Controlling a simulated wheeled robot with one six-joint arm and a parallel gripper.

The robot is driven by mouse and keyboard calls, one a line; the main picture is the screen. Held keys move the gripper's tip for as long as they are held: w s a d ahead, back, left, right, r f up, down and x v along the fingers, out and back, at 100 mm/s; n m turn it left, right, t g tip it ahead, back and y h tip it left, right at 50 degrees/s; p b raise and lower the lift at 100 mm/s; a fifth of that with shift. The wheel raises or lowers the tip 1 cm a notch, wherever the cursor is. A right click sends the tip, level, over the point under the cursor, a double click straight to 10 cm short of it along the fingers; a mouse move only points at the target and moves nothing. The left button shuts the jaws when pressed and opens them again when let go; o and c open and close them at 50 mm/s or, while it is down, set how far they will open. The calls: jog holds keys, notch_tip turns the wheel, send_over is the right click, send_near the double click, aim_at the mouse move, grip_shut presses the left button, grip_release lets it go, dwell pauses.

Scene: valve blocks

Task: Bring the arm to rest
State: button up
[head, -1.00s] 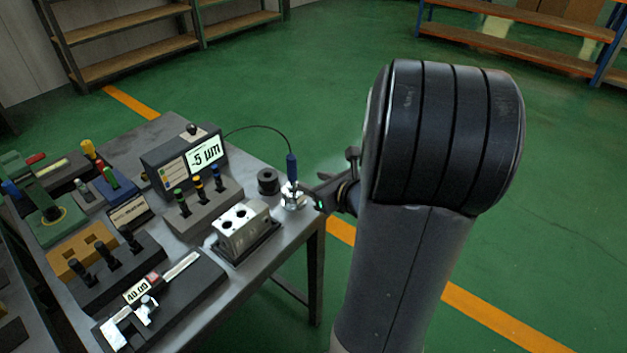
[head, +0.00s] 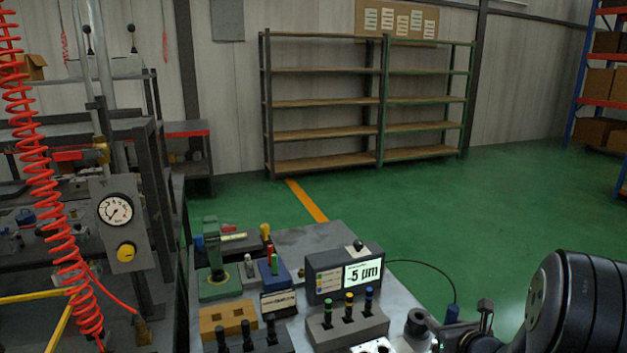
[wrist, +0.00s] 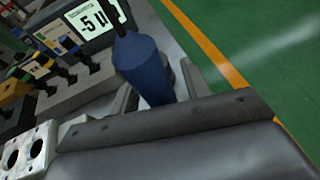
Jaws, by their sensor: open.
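My arm (head: 585,305) shows at the lower right of the head view, beside the bench corner. In the wrist view my gripper (wrist: 158,88) is open, with one finger on each side of a blue probe handle (wrist: 143,65). Whether a finger touches the handle I cannot tell. The blue handle also shows in the head view (head: 452,313), just left of my arm. Its black cable runs to a display unit (head: 345,272) reading -5 µm. The probe's lower end is hidden.
Left of my gripper are a block with coloured-top plugs (head: 347,325) and a metal valve block (wrist: 28,152). A black ring (head: 416,322) sits near the probe. Green floor (head: 430,220) is clear behind the bench. A gauge panel (head: 118,225) and red coiled hose (head: 45,200) stand left.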

jog(key=shift+s+r+p, duration=0.1)
jog(key=shift+r+p, duration=0.4)
jog(key=shift+r, duration=0.15)
